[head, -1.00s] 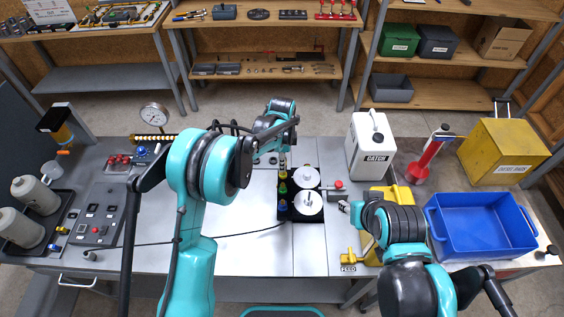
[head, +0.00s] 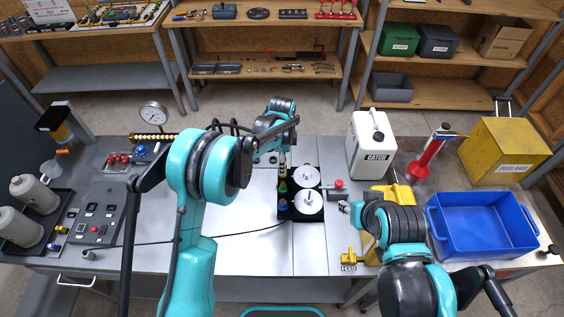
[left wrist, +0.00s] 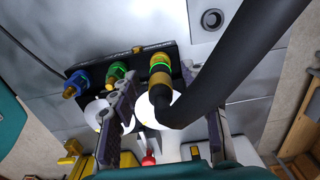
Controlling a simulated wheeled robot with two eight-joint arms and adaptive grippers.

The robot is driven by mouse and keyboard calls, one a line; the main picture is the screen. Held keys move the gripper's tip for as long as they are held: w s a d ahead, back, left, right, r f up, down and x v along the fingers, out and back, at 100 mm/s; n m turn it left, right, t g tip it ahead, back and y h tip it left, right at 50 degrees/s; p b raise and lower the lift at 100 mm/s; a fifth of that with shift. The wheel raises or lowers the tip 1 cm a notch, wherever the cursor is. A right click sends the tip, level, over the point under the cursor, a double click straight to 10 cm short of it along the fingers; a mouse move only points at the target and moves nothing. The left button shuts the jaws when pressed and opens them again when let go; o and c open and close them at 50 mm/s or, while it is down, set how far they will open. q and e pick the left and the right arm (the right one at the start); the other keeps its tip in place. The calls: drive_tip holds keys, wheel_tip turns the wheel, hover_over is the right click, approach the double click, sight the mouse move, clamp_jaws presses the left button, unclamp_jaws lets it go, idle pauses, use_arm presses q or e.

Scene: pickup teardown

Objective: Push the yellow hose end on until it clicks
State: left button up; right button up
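The yellow hose end (left wrist: 160,70) is a brass-coloured collar with a yellow-green ring on a thick black hose (left wrist: 185,100). It sits at the right-hand place of a black block (left wrist: 138,60), beside a green fitting (left wrist: 117,72) and a blue fitting (left wrist: 78,82). Whether it is fully seated cannot be seen. My left gripper (left wrist: 157,72) has its fingers apart on both sides of the hose end, with gaps visible. In the head view my left gripper (head: 283,160) is at the block's far end. My right gripper (head: 345,206) is right of the block, its fingers too small to judge.
Two white round discs (head: 308,201) stand beside the fittings. A control box (head: 98,212) lies left.

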use_arm(q)
wheel_tip(320, 180, up, 12)
drive_tip(key=s+a+r+n+t+b, duration=0.1)
drive_tip(key=s+a+n+t+b, duration=0.3)
drive_tip(key=s+a+n+b, duration=0.65)
drive_tip(key=s+a+f+n+t+b, duration=0.1)
drive_tip(key=s+a+f+n+b, duration=0.1)
drive_tip(key=s+f, duration=0.3)
drive_tip(key=s+a+f+n+t+b, duration=0.2)
drive_tip(key=s+a+f+n, duration=0.3)
drive_tip(key=s, duration=0.6)
drive_tip(key=shift+f, duration=0.2)
